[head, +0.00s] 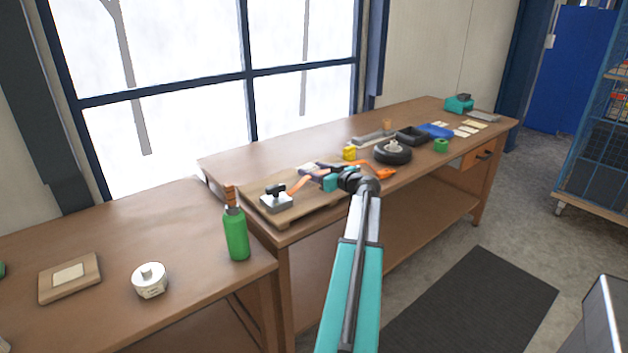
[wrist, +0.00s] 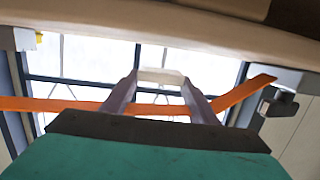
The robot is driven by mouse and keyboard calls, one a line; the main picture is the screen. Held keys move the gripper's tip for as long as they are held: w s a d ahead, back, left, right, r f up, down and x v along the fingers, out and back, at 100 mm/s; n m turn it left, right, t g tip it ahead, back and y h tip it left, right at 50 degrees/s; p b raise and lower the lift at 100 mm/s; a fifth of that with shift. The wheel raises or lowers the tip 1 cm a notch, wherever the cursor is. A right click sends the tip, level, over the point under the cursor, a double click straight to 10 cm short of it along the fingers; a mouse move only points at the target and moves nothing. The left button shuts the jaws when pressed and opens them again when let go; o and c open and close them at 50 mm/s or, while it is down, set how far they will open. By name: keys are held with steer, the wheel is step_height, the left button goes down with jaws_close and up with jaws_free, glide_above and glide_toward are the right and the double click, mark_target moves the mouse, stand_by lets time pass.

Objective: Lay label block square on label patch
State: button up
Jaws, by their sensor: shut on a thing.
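My gripper (head: 312,169) is over the near left part of the long workbench. It is shut on a small pale block, the label block (head: 306,168), which also shows between the fingertips in the wrist view (wrist: 162,76). A wooden board with a pale rectangular patch (head: 68,273) lies on the left bench, well away from my gripper. Several pale cards (head: 468,130) lie at the far right end of the long bench. I cannot tell for sure which pale patch is the label patch.
An orange bar (head: 299,182) passes close to my gripper. A grey block with a black knob (head: 276,201) and a yellow container (head: 349,153) stand nearby. A black tyre (head: 392,153) is to the right. A green bottle (head: 236,234) and a white round container (head: 149,280) stand on the left bench.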

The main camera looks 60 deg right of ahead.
mark_target(315, 185)
steer(key=shift+f, duration=0.1)
steer(key=shift+f, duration=1.65)
steer(key=o, duration=1)
steer(key=shift+f, duration=0.1)
steer(key=shift+s+a, duration=0.15)
steer(key=shift+s, duration=0.2)
steer(key=v, duration=1.1)
steer(key=shift+s, duration=0.1)
